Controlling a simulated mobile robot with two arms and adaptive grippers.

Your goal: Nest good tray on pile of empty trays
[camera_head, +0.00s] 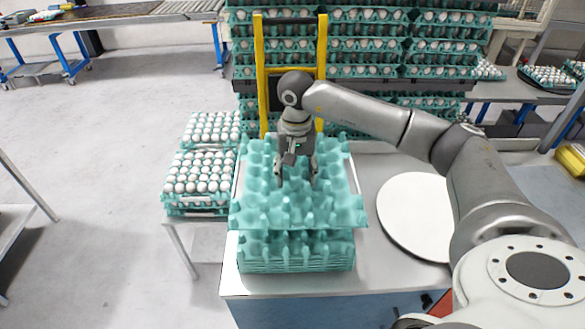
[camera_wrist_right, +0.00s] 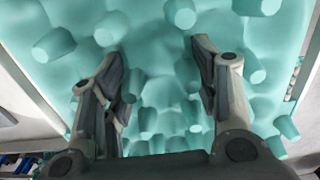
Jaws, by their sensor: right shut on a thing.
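A teal empty egg tray (camera_head: 340,212) lies at the top of the pile of empty trays (camera_head: 296,257) on the white table. My right gripper (camera_head: 297,181) points down onto this tray and is shut on its moulded bumps, with fingers spread. The tray looks slightly wider than the pile below and overhangs its sides. I cannot tell whether it rests fully nested or is held a little above. In the right wrist view, the tray (camera_wrist_right: 160,120) fills the picture around my right gripper (camera_wrist_right: 158,62). My left gripper is not in view.
Stacked trays of white eggs (camera_head: 200,187) stand left of the pile. A yellow frame (camera_head: 259,75) and a tall wall of egg-filled trays (camera_head: 360,45) stand behind it. A white round plate (camera_head: 414,215) lies right of the pile. The table's front edge is just before the pile.

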